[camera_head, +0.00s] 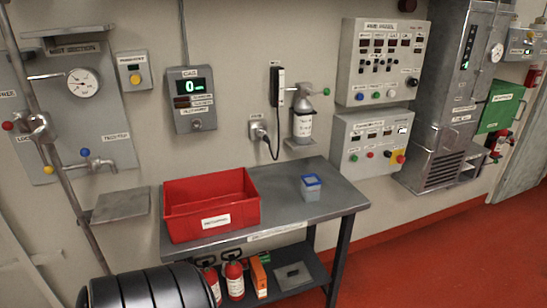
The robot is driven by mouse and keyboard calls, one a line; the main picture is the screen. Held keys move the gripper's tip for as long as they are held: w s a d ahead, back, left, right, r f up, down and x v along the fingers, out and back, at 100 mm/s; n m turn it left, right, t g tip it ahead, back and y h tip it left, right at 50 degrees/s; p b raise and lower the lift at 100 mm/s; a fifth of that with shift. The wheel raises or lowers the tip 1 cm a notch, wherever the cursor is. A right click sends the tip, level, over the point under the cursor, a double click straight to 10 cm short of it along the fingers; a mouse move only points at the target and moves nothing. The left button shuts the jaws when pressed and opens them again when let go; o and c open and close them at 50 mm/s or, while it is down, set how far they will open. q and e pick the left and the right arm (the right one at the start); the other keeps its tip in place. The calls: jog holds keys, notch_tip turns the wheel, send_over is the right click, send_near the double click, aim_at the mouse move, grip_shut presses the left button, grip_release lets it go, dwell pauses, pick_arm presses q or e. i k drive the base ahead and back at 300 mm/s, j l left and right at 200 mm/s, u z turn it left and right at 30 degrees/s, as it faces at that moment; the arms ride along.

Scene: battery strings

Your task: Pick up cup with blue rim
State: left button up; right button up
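A small grey cup with a blue rim (311,187) stands upright on the grey metal table, to the right of the red bin. Nothing touches it. Neither of my grippers shows in the head view.
The red bin (188,226) takes up the left part of the table (337,200). A bottle on a wall bracket (302,126) is above the table's back edge. The lower shelf (318,272) holds red extinguishers (234,280) and an orange box (258,275). A black ribbed drum (150,290) is at front left.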

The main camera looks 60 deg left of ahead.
aim_at(310, 187)
jog(key=u, duration=1.5)
jog(key=i+l+u, duration=0.1)
jog(key=l, duration=0.25)
jog(key=i+l, duration=0.2)
jog(key=l, duration=0.15)
jog(key=i+l+u, duration=0.15)
jog(key=l, duration=0.2)
jog(key=i+l, duration=0.1)
jog(key=l, duration=0.3)
jog(key=i+l+u, duration=0.15)
jog(key=l, duration=0.2)
